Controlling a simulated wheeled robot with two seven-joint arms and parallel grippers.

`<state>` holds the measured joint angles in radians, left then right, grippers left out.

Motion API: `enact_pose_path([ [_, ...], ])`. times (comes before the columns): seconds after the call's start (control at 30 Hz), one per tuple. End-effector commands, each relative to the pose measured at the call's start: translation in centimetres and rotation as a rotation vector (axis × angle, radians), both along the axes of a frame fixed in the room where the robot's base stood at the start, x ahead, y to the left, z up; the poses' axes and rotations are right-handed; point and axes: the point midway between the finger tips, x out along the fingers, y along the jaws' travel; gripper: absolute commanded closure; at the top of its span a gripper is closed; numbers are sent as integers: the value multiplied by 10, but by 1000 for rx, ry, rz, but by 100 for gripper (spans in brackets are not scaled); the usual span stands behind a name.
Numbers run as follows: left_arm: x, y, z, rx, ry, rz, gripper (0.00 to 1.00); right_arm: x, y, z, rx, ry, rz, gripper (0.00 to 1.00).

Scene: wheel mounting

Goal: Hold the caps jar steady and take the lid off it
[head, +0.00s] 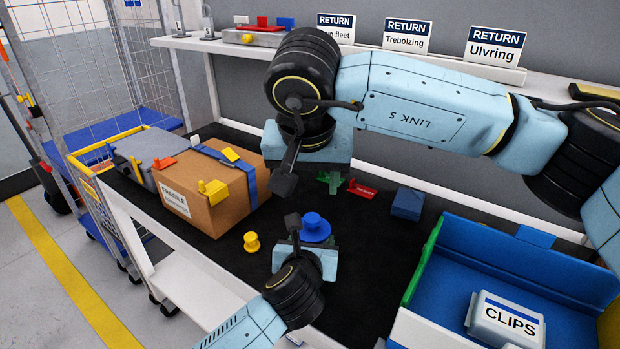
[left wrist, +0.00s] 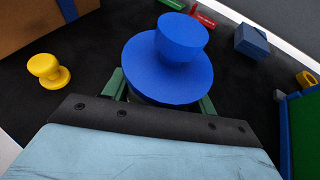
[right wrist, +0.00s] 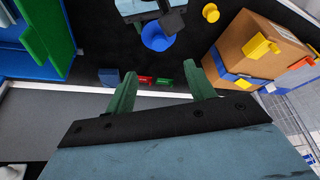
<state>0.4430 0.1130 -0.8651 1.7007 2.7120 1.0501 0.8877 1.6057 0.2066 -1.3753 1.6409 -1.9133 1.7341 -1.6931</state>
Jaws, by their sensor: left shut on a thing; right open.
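The caps jar shows as a round blue lid (head: 314,227) with a raised knob, standing upright on the black mat. In the left wrist view the lid (left wrist: 180,62) hides the jar's body. My left gripper (head: 306,246) is low at the jar's near side, shut on it, with a green finger either side below the lid's rim. My right gripper (right wrist: 160,70) is open and empty, its two green fingers apart. It hangs above the mat behind the jar, and the lid (right wrist: 157,37) shows beyond its fingers in the right wrist view.
A yellow knob-shaped piece (head: 251,242) and a cardboard box (head: 222,192) stand left of the jar. A red piece (head: 362,190) and a small blue box (head: 407,203) lie behind. A blue tray (head: 545,258) holding a CLIPS container (head: 506,322) is on the right.

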Motion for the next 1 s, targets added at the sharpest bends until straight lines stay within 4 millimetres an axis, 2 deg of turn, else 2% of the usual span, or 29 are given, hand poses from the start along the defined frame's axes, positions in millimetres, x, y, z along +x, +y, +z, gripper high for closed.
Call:
enact_pose_path([
  [0.17,0,0,0,0,0,0,84,4,-1,-13,-2,-4,10,46],
  [0.63,0,0,0,0,0,0,84,35,-3,-91,-2,-3,8,46],
  [0.8,0,0,0,0,0,0,84,42,-3,-106,-3,-4,9,46],
  [1.0,0,0,0,0,0,0,84,45,-3,-110,-2,-7,9,46],
])
